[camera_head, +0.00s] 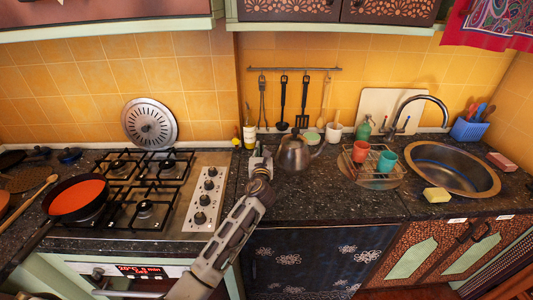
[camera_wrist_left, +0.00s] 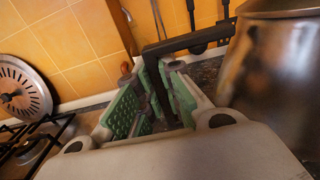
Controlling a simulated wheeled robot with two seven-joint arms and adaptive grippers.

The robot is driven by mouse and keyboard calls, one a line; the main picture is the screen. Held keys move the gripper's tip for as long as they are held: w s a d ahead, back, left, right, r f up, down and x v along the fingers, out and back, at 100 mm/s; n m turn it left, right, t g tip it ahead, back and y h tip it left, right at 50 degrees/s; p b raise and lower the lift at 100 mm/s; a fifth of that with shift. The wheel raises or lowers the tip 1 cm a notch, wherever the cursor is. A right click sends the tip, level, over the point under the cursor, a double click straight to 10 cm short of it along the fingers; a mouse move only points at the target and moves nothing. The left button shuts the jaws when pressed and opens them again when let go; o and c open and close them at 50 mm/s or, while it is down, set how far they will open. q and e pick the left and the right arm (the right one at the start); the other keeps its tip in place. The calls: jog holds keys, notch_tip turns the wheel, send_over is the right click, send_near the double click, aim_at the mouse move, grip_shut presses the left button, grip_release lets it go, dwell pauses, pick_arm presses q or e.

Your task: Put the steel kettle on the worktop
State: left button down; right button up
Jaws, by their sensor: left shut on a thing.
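The steel kettle (camera_head: 293,153) is at the middle of the dark speckled worktop (camera_head: 330,205), right of the hob. It looks upright; whether its base touches the worktop I cannot tell. My left gripper (camera_head: 262,160) is at the kettle's left side. In the left wrist view its green-padded fingers (camera_wrist_left: 155,98) are closed around the black kettle handle (camera_wrist_left: 190,40). The kettle's shiny body (camera_wrist_left: 280,75) fills the right of that view, beside the fingers. My right gripper is not in view.
A wire rack (camera_head: 372,168) with red and green cups stands right of the kettle, near the sink (camera_head: 455,168). A gas hob (camera_head: 150,190) with an orange pan (camera_head: 78,198) is at left. Worktop in front of the kettle is clear.

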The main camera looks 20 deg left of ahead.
pick_arm(q)
jog(key=shift+f+b, duration=0.35)
jog(key=shift+f, duration=1.45)
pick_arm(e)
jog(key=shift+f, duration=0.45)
pick_arm(q)
jog(key=shift+f+b, duration=0.45)
jog(key=shift+f, duration=1.4)
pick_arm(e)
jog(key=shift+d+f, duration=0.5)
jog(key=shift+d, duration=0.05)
pick_arm(q)
jog(key=shift+f, duration=0.15)
